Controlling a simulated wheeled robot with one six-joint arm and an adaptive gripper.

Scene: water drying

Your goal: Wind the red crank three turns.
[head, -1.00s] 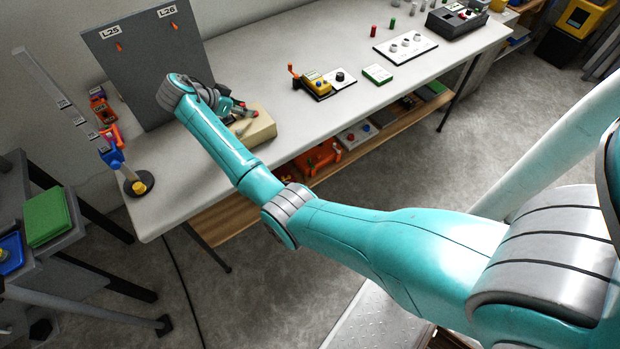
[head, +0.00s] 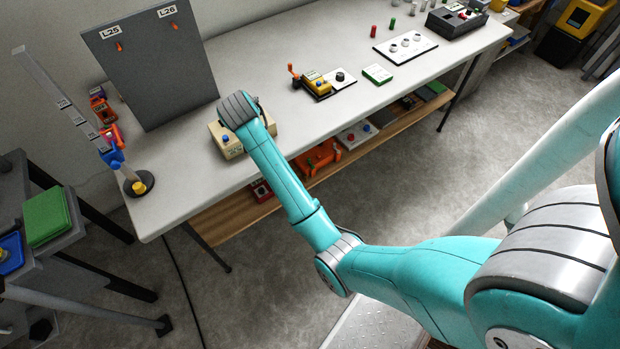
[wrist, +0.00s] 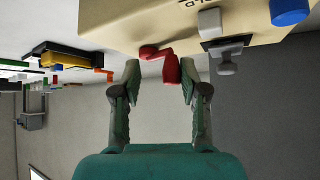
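The red crank (wrist: 171,68) sticks out from the side of a beige box (wrist: 125,22) in the wrist view. The beige box also shows on the bench in the head view (head: 228,146), with a blue knob (head: 226,140) on it. My gripper (wrist: 160,82) is open, its two fingertips apart with the red crank's handle between them. The handle lies nearer the right-hand finger in the wrist view; I cannot tell whether they touch. In the head view my arm's end hides the crank and the gripper.
A grey panel (head: 155,70) stands behind and left of the box. A yellow-and-black device (head: 318,86) with an orange handle is to the right, then a green box (head: 378,74). Bare bench (head: 185,165) lies between.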

